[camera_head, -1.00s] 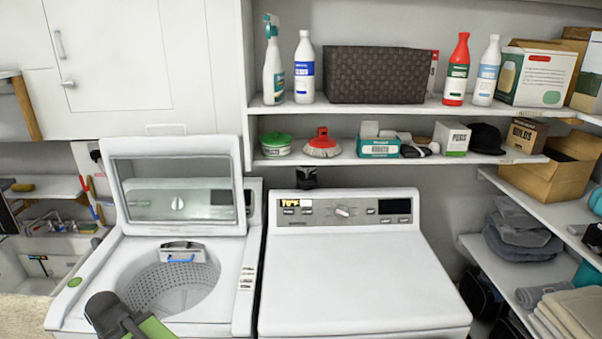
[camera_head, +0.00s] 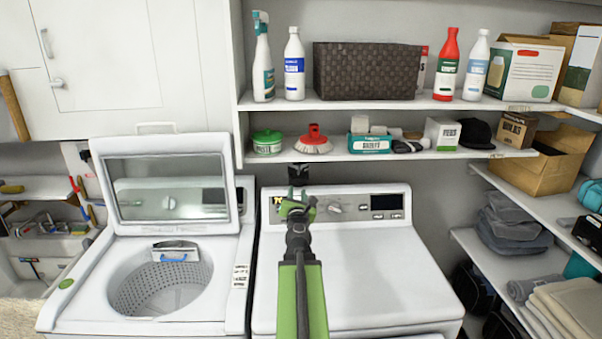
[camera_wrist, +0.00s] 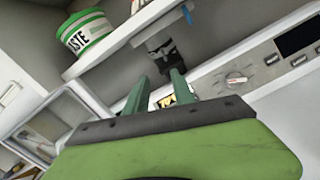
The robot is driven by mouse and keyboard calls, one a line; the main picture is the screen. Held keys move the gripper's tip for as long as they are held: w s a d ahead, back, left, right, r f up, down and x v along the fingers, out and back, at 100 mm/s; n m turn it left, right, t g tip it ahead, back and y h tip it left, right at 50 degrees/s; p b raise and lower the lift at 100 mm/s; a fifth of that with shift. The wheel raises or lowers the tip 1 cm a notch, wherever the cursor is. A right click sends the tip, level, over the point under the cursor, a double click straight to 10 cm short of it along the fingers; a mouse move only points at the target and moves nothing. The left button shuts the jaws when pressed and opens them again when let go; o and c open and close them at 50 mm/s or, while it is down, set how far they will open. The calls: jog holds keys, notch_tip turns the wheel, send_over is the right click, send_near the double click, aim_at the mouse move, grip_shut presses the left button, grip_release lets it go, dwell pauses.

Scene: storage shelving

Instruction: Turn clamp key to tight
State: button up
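A small black clamp-like fitting (camera_head: 299,174) hangs under the lower wall shelf, above the back of the right-hand machine. In the wrist view it shows as a dark piece (camera_wrist: 161,48) under the shelf edge. I cannot make out its key or how tight it is. My gripper (camera_head: 298,203) is in front of the machine's control panel, just below the fitting in the picture. In the wrist view its two green fingers (camera_wrist: 160,77) stand apart with nothing between them. The fitting lies beyond the fingertips, and I see no clear contact.
The lower shelf (camera_head: 390,154) holds a green tub (camera_head: 267,142), a red-topped brush (camera_head: 313,140) and boxes. The control panel (camera_head: 365,206) with its knob is close to my gripper. An open-lidded washer (camera_head: 75,318) stands at left. The right machine's top (camera_head: 375,270) is clear.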

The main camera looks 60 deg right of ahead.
aim_at(299, 170)
jog(key=w+d, duration=0.3)
jog(key=d, duration=0.2)
jog(key=w+d+n, duration=0.1)
jog(key=w+d, duration=0.2)
jog(key=d, duration=0.2)
jog(key=w+d+n, duration=0.1)
jog(key=w+d, duration=0.2)
jog(key=d, duration=0.2)
jog(key=shift+t, duration=0.3)
grip_shut()
jog(key=shift+d, duration=0.1)
